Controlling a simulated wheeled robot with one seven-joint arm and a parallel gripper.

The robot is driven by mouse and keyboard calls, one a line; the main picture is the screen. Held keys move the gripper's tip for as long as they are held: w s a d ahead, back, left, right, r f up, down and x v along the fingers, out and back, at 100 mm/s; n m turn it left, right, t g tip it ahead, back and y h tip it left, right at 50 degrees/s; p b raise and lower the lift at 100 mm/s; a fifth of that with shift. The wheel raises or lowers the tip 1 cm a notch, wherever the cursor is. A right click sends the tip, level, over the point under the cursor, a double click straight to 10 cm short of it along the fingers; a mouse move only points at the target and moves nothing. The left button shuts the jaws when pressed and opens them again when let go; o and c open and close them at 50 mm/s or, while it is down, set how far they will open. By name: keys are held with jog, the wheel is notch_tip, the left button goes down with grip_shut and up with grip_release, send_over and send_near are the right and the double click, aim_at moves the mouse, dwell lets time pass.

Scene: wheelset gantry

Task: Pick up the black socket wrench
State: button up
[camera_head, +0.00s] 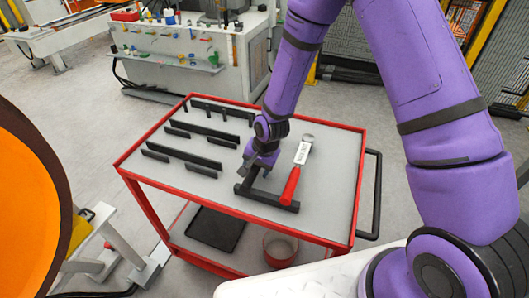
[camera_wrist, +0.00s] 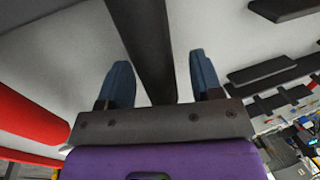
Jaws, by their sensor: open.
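The black socket wrench (camera_head: 268,200) lies on the grey top of a red-framed cart, near its front edge. It has a long bar along the front and a shorter part running back under my gripper (camera_head: 257,172). In the wrist view a black bar of the wrench (camera_wrist: 146,35) runs between the two blue fingers of my gripper (camera_wrist: 162,82). The fingers stand apart, one on each side of the bar, with visible gaps. My gripper is open, pointing down over the wrench. The wrist hides part of the wrench in the head view.
A red-handled tool with a white label (camera_head: 300,160) lies close to the right of my gripper. Several black bars (camera_head: 183,158) lie on the left and back of the cart (camera_head: 335,190). A black tray (camera_head: 215,228) and a red round container (camera_head: 280,248) sit on its lower shelf.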

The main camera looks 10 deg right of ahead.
jog(key=c, duration=1.1)
